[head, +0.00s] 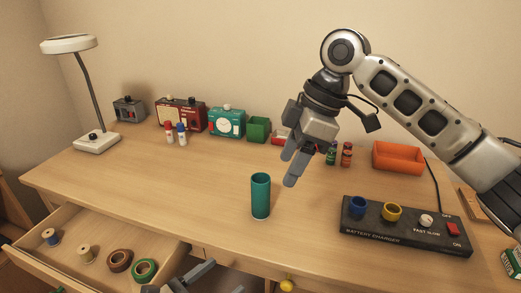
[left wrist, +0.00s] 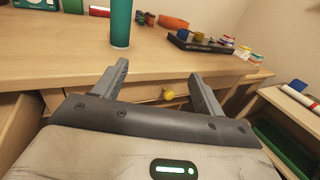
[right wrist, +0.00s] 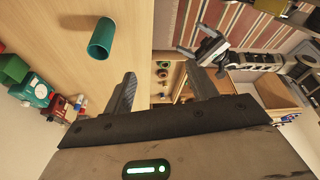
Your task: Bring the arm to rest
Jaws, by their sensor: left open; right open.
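My right gripper (head: 292,168) hangs in the air above the desk, its arm reaching in from the right. Its jaws are open and empty in the right wrist view (right wrist: 160,78). My left gripper (head: 180,281) is low at the desk's front edge, near the open drawer. Its jaws are open with nothing between them in the left wrist view (left wrist: 158,72). A teal cylinder (head: 261,197) stands upright on the desk, apart from both grippers. It also shows in the right wrist view (right wrist: 101,40).
A black battery charger (head: 405,228) holds a blue and a yellow piece at right. An orange tray (head: 398,157) stands behind it. An open drawer (head: 98,225) holds spools and tape rolls. A lamp (head: 97,141) and several boxes line the back. The desk's left middle is clear.

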